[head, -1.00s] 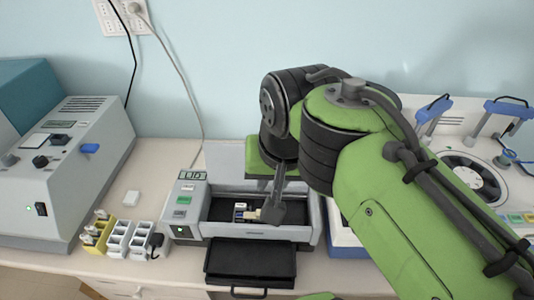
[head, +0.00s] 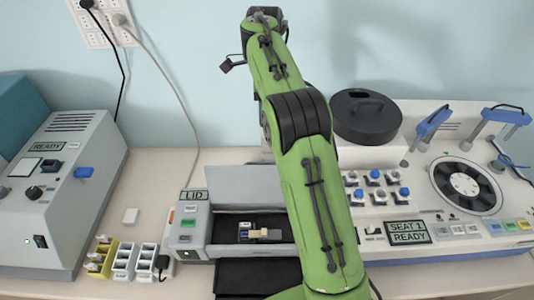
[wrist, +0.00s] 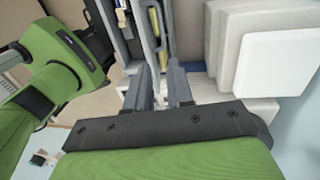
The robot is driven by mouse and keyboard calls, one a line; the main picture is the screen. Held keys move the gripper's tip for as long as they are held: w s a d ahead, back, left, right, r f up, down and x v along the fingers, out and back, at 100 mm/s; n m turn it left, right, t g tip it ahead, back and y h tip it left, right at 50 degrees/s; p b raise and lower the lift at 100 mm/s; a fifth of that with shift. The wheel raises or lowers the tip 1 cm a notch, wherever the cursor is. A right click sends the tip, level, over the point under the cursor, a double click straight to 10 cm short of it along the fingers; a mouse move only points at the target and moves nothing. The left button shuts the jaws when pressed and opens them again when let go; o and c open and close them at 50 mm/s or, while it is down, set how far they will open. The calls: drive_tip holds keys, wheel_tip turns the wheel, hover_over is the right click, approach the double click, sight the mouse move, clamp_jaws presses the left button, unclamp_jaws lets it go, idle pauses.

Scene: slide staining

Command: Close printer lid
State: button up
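The printer (head: 190,228) is a grey box with a LID display, left of centre in the head view. Its light grey lid (head: 240,186) stands raised behind the open bay, partly hidden by my arm. A small slide-like piece with a beige end (head: 262,234) lies in the dark bay. My gripper (head: 232,64) is high above and behind the printer, apart from the lid; its fingertips are small and dark there. In the wrist view my gripper (wrist: 160,78) has two fingers apart with a gap between them and nothing clearly held.
A dark tray (head: 240,282) juts from the printer's front. Small racks (head: 124,260) stand left of it, beside a larger grey machine (head: 72,190). Right of my arm is a stainer with a round black cover (head: 365,117) and blue-handled parts. The wall is close behind.

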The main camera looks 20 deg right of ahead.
drive_tip(key=b, duration=0.3)
approach(261, 181)
wheel_tip(261, 181, down, 5)
drive_tip(key=w+d, duration=0.2)
drive_tip(key=w, duration=0.1)
drive_tip(key=shift+s+d, duration=0.1)
clamp_jaws()
idle(0.8)
